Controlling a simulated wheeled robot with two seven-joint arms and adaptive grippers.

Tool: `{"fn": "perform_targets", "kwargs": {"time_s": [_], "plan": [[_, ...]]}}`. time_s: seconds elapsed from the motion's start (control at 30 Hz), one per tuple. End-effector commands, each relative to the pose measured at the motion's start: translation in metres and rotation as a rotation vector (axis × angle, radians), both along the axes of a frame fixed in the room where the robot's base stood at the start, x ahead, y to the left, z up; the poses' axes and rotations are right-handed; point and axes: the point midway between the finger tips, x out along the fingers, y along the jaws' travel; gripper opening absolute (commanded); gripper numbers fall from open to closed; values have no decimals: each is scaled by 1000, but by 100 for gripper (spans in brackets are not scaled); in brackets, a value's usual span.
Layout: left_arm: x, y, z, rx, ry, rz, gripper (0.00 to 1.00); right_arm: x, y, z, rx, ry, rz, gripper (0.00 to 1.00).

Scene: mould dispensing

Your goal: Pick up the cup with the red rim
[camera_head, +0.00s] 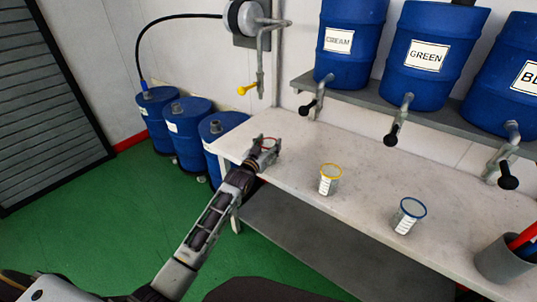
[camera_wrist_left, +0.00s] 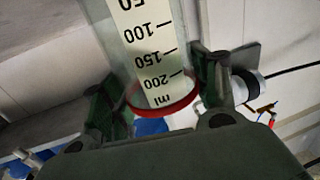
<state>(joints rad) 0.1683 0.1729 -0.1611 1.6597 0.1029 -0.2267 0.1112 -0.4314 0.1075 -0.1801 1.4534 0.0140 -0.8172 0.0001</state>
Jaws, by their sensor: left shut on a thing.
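The cup with the red rim (camera_head: 271,142) is at the left end of the white table, largely hidden behind my left gripper (camera_head: 263,153) in the head view. In the left wrist view the clear cup (camera_wrist_left: 150,45) shows black millilitre marks and its red rim. The fingers of my left gripper (camera_wrist_left: 160,88) are shut on it from both sides, near the rim. The head view does not clearly show whether the cup's base touches the table. My right gripper is not in view.
A yellow-rimmed cup (camera_head: 330,180) and a blue-rimmed cup (camera_head: 408,216) stand on the white table (camera_head: 290,178). A grey holder (camera_head: 502,263) is at right. Blue drums with taps, including CREAM (camera_head: 342,40) and GREEN (camera_head: 428,60), sit on a shelf above. Other blue drums (camera_head: 185,130) stand on the floor.

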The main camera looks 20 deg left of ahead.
Motion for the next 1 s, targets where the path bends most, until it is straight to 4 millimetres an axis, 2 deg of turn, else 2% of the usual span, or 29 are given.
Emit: {"fn": "perform_targets", "kwargs": {"time_s": [0.27,0.47,0.67,0.77,1.0], "plan": [[0,0,1,0,0,0,42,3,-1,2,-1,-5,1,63],[0,0,9,0,-2,0,42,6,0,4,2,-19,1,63],[0,0,31,0,-2,0,42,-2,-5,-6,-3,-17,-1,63],[0,0,46,0,-4,0,42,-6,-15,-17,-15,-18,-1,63],[0,0,80,1,-1,0,42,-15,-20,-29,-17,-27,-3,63]]}}
